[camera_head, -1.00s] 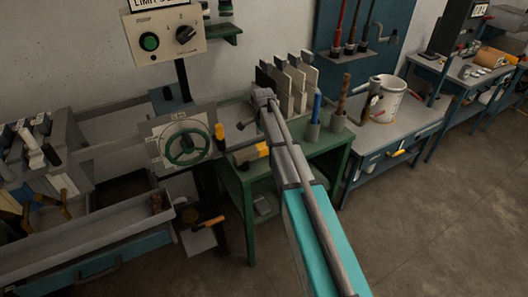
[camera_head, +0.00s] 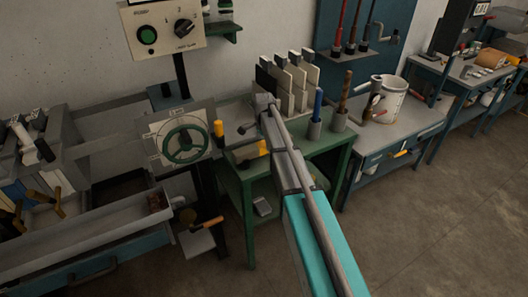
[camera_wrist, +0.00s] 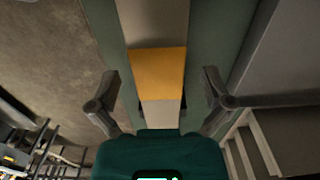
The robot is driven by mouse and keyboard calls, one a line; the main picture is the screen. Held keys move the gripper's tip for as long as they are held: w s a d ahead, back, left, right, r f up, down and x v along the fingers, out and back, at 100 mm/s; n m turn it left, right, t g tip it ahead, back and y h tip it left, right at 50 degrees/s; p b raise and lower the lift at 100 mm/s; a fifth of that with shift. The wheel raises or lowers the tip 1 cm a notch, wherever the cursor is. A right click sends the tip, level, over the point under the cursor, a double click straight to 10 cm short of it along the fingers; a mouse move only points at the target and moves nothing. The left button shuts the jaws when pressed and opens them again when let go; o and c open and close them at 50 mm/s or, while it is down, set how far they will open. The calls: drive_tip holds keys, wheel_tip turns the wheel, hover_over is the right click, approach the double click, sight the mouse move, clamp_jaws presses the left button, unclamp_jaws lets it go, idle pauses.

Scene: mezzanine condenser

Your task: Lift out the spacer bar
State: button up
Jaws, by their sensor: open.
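A flat pale grey bar with a yellow band, which looks like the spacer bar (camera_wrist: 158,72), runs lengthwise through the middle of the wrist view. My gripper (camera_wrist: 160,95) is open, with one finger on each side of the bar and clear gaps to it. The height of the fingers over the bar cannot be told. In the head view a yellow part (camera_head: 248,152) shows on the left of the green bench (camera_head: 327,142). There my arm's end is over the bench and hides part of its top; the fingers are not clear.
Upright pale plates (camera_head: 296,78) stand at the bench's back, near my arm. A blue-handled tool (camera_head: 317,103) and a brown-handled tool (camera_head: 343,92) stand upright to the right. A handwheel panel (camera_head: 184,141) is close on the left. A white bucket (camera_head: 384,99) stands on the farther bench.

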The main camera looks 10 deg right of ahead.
drive_tip(key=shift+f+b, duration=0.4)
drive_tip(key=shift+f, duration=0.3)
clamp_jaws()
idle(0.5)
